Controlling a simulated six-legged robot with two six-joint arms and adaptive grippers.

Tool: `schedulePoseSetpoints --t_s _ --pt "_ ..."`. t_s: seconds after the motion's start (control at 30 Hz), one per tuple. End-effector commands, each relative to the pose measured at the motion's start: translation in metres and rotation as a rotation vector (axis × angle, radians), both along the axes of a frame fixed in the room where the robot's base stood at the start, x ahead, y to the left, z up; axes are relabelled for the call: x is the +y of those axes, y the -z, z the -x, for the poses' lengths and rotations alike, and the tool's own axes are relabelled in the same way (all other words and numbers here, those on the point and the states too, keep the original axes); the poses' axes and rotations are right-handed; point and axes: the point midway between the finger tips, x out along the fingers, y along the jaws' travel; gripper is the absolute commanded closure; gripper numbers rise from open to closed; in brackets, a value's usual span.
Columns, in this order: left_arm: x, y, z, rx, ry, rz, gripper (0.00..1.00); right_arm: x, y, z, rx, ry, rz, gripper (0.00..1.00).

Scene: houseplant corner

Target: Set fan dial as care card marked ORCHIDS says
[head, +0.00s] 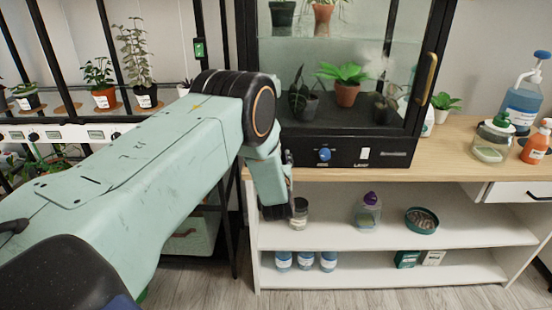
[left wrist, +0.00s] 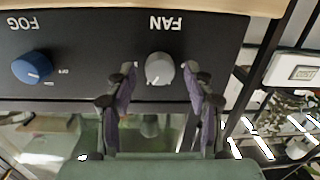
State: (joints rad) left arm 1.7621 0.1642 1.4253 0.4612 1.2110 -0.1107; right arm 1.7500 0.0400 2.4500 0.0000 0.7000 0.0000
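The fan dial (left wrist: 159,68) is a light grey knob under the upside-down label FAN in the left wrist view. A white mark shows on it, but its exact setting is too small to read. My left gripper (left wrist: 158,76) is open, with one purple-padded finger on each side of the dial and a gap to both. My right gripper is in neither view. No care card marked ORCHIDS can be made out.
A blue fog dial (left wrist: 32,67) is beside the fan dial; it also shows in the head view (head: 324,154). Jars stand on the shelf (head: 470,232) below. Bottles, including a blue pump bottle (head: 522,103), stand on the right of the wooden counter (head: 450,150).

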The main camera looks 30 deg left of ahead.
Motion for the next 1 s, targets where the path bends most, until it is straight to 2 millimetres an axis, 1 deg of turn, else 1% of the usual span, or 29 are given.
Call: schedulePoseSetpoints --t_s 0.23,0.37,0.57,0.8,1.0 --pt "0.0 -0.001 0.0 -0.001 0.0 0.0 0.47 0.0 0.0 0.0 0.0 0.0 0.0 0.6" --pt "-0.005 -0.001 0.006 0.001 0.001 0.001 0.47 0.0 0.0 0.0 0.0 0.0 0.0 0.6" --pt "-0.022 -0.003 0.03 0.002 0.003 0.0 0.47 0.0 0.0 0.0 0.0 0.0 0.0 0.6" --pt "-0.046 -0.005 0.067 0.002 0.003 0.0 0.47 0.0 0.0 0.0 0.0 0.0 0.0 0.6" --pt "-0.062 -0.008 0.09 0.001 0.003 0.0 0.47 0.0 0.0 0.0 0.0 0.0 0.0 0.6"
